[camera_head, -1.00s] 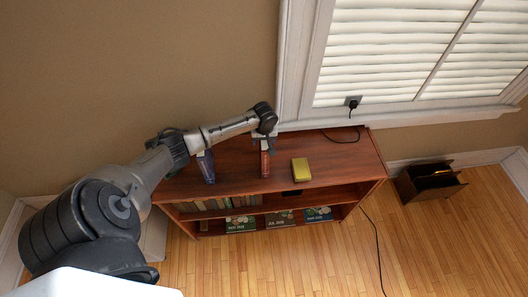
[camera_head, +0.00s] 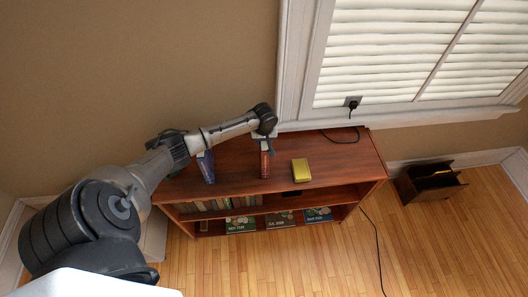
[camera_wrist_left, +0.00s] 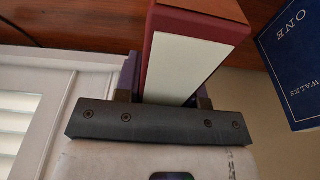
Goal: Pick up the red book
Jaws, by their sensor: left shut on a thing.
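The red book (camera_head: 265,164) stands upright on top of the wooden bookcase, towards its middle. My left gripper (camera_head: 265,146) reaches down over it and is shut on its upper end. In the left wrist view the red book (camera_wrist_left: 184,66) shows its pale page edge, with the fingers of my left gripper (camera_wrist_left: 165,98) on either side of it. The book's base appears to be at the bookcase top; I cannot tell whether there is a gap. My right gripper is in neither view.
A blue book (camera_head: 206,167) stands left of the red one; it also shows in the left wrist view (camera_wrist_left: 297,62). A yellow book (camera_head: 301,169) lies to the right. The bookcase (camera_head: 348,158) stands below the window, with a cable and plug behind. A dark box (camera_head: 430,182) stands right.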

